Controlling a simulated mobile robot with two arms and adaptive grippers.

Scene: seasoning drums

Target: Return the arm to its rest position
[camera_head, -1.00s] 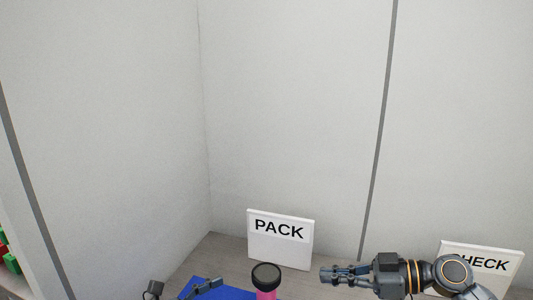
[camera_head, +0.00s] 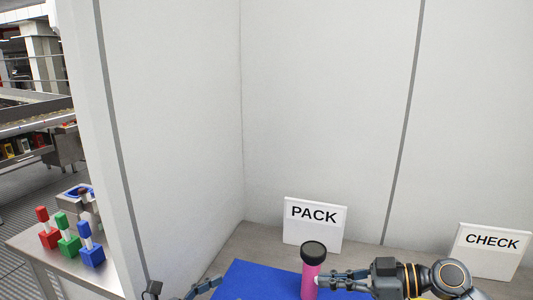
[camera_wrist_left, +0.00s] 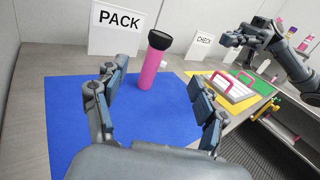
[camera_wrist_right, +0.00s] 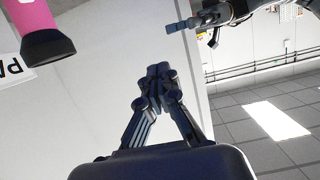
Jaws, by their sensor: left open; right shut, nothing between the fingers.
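My right gripper (camera_head: 324,280) is shut and empty, held level in front of the pack corner; in the head view its fingertips overlap a pink drum with a black lid (camera_head: 312,270). The right wrist view shows its fingertips together (camera_wrist_right: 157,75), with the drum (camera_wrist_right: 42,22) at the upper left. In the left wrist view the right gripper (camera_wrist_left: 232,38) is clear of the drum (camera_wrist_left: 152,65), which stands upright on the blue mat (camera_wrist_left: 75,120). My left gripper (camera_wrist_left: 150,85) is open and empty over the mat. In the head view it shows partly (camera_head: 208,285).
White PACK (camera_head: 315,232) and CHECK (camera_head: 487,255) signs stand along the back wall. A white tray with red handles (camera_wrist_left: 237,88) sits beyond the mat's right side. Outside the left partition, a side table (camera_head: 40,252) holds red, green and blue pieces.

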